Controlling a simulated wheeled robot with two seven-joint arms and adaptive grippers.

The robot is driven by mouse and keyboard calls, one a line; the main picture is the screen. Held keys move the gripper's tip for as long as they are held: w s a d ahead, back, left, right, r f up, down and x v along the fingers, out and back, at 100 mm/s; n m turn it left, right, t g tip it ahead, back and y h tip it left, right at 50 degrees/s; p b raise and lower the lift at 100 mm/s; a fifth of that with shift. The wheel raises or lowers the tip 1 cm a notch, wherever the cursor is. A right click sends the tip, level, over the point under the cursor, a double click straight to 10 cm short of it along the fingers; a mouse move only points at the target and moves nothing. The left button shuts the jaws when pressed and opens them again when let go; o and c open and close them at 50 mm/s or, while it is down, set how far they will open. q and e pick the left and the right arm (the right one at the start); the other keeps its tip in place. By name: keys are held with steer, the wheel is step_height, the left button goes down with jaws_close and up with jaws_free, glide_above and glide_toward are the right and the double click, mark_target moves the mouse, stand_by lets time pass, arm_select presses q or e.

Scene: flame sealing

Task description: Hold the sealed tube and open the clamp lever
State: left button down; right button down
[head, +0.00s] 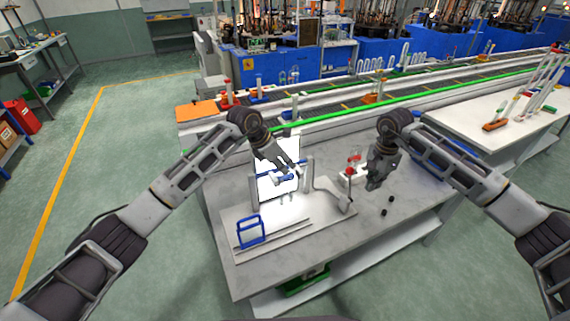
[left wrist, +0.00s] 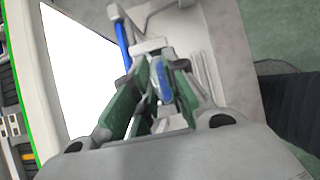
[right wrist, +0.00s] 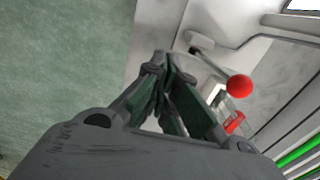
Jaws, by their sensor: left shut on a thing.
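My left gripper (head: 287,168) is shut at the upright fixture (head: 255,192) with the blue clamp bar (head: 288,177), in front of the bright white panel. In the left wrist view a blue piece (left wrist: 161,84) shows between or just behind its fingers. The sealed tube is hard to make out at the fingers, which largely hide it. A grey lever with a red ball knob (right wrist: 239,86) shows in the right wrist view; in the head view the red knob (head: 349,171) is left of my right gripper (head: 372,184). That gripper's fingertips are together, empty and apart from the knob.
A blue frame (head: 250,231) stands on the fixture's base plate (head: 298,228) at the front left. Small black pieces (head: 388,205) lie on the grey table (head: 405,197) by my right gripper. A red-topped glass item (head: 354,159) stands behind the knob. A conveyor runs behind.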

step_height(320, 180, up, 7)
stand_by(0.8)
arm_select(q)
steer(key=shift+d+b, duration=0.1)
steer(key=shift+b, duration=0.2)
arm_select(e)
steer(key=shift+f, duration=0.2)
stand_by(0.6)
arm_select(q)
steer(key=s+d+r+p, duration=0.1)
steer(key=s+d+r, duration=0.1)
steer(key=s, duration=0.5)
steer(key=shift+s+d, duration=0.15)
steer(key=shift+d, duration=0.4)
arm_select(e)
steer(key=shift+r, duration=0.5)
stand_by(0.5)
